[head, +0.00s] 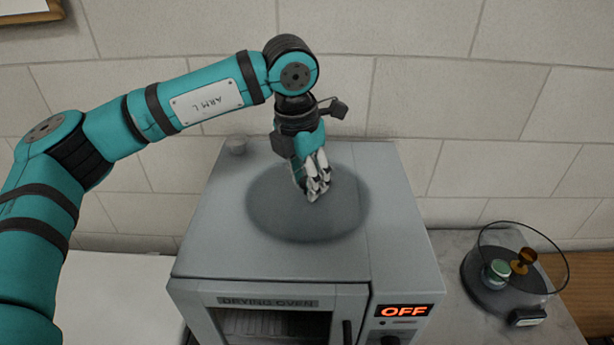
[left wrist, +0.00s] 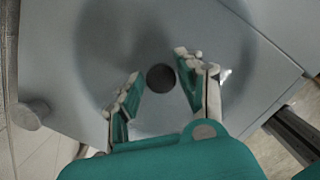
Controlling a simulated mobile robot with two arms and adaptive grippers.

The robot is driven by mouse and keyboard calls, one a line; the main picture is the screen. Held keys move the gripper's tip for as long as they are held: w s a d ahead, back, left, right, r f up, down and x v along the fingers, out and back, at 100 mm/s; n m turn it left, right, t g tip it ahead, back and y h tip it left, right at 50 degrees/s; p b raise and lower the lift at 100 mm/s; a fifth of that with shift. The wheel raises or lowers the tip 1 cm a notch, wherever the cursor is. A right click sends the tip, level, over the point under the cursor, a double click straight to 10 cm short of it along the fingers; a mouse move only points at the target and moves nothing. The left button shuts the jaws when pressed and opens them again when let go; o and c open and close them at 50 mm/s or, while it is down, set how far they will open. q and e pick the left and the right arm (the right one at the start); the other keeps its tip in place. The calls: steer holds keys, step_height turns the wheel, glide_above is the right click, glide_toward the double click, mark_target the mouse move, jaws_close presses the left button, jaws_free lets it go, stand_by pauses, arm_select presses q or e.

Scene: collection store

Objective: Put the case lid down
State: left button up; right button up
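The case lid (head: 275,218) looks like a smoky, round, see-through disc with a soft edge. It appears to lie flat on top of the grey drying oven (head: 215,240). In the left wrist view its dark round knob (left wrist: 161,77) shows near its middle. My left gripper (head: 318,192) points down over the lid. In the left wrist view my left gripper (left wrist: 160,78) is open, its fingers on either side of the knob with a visible gap to each. In the head view the fingers hide the knob. My right gripper is not in view.
A round dark-based case (head: 480,285) stands at the right, with a green-topped jar (head: 497,270) and a brown goblet (head: 524,259) inside a thin rim. A small grey cylinder (head: 236,146) stands at the oven's back left. The oven display (head: 403,311) reads OFF.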

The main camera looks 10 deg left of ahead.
mark_target(300, 197)
arm_select(q)
steer(key=shift+o, duration=0.9)
steer(key=shift+r, duration=0.1)
steer(key=shift+r+p, duration=0.2)
steer(key=shift+p, duration=0.1)
steer(key=shift+r+b, duration=0.3)
steer(key=shift+b, duration=0.05)
step_height(300, 197, up, 11)
steer(key=s+b, duration=0.1)
steer(key=b, duration=0.2)
steer(key=shift+s+a, duration=0.25)
steer(key=shift+a, duration=0.2)
